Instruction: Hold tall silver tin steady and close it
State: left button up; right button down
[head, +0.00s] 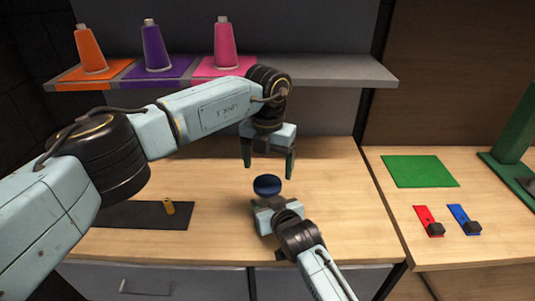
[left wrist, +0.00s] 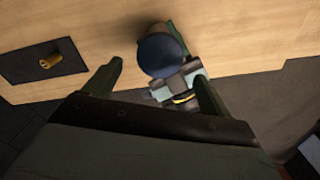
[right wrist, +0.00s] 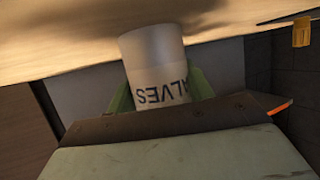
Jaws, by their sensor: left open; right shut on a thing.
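The tall silver tin (right wrist: 155,60) shows in the right wrist view as a pale grey cylinder with dark lettering, upside down there, part of it reading "ALVES". My right gripper (right wrist: 160,92) is shut around it. A round dark blue top (head: 267,184) shows at the tin's upper end in the head view, and also in the left wrist view (left wrist: 160,56). I cannot tell whether this top is seated fully. In the head view most of the tin's body is hidden. My left gripper (head: 268,167) is open and empty, pointing down just above the blue top.
A shelf (head: 330,72) behind holds orange, purple and pink cones. The right table has a green mat (head: 420,171), a red strip (head: 424,214) and a blue strip (head: 460,214). Table space behind the tin is clear.

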aim_at(267, 183)
pick_arm(q)
jog(key=shift+f, duration=2.55)
jog(key=c, duration=1)
jog(key=o, duration=1.1)
jog(key=shift+r, duration=2.3)
jog(key=shift+c, duration=0.5)
